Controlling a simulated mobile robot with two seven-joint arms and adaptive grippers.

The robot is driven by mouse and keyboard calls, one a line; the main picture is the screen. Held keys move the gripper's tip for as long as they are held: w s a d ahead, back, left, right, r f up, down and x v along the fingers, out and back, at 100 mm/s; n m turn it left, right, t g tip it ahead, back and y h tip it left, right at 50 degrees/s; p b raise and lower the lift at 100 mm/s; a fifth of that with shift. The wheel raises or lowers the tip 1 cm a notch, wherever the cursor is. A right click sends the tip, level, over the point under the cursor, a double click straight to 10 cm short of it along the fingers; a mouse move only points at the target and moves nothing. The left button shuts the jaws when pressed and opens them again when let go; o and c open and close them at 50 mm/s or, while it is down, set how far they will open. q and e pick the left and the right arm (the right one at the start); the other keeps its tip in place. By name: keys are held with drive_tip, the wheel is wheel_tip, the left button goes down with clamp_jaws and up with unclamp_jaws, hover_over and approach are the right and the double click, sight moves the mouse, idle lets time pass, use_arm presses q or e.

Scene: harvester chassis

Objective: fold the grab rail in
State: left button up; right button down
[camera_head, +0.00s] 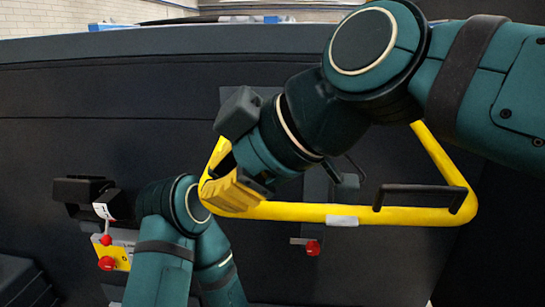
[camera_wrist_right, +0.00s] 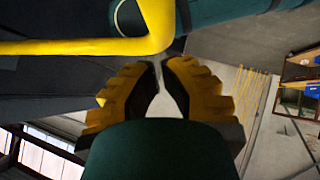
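The yellow grab rail (camera_head: 400,216) is a bent loop in front of the dark chassis panel in the head view. Its lower bar runs nearly level, with a grey sleeve on it, and its right side slopes up behind my right arm. My right gripper (camera_head: 222,192) has yellow fingers and overlaps the rail's lower left corner. In the right wrist view the rail (camera_wrist_right: 75,46) crosses the upper left and bends upward just beyond the fingertips (camera_wrist_right: 162,65). The fingers stand slightly apart with nothing visible between them; contact is unclear. My left gripper is hidden or outside the frames.
A red knob (camera_head: 312,248) sits on a small bracket below the rail. A black handle (camera_head: 425,189) shows at the rail's right. At the left are a black bracket (camera_head: 82,189) and a yellow plate with red knobs (camera_head: 106,263), close to my left arm.

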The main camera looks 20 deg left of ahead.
drive_tip(key=shift+a+f, duration=0.1)
drive_tip(key=shift+f, duration=0.05)
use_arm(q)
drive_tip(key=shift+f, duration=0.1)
use_arm(e)
drive_tip(key=shift+f, duration=0.1)
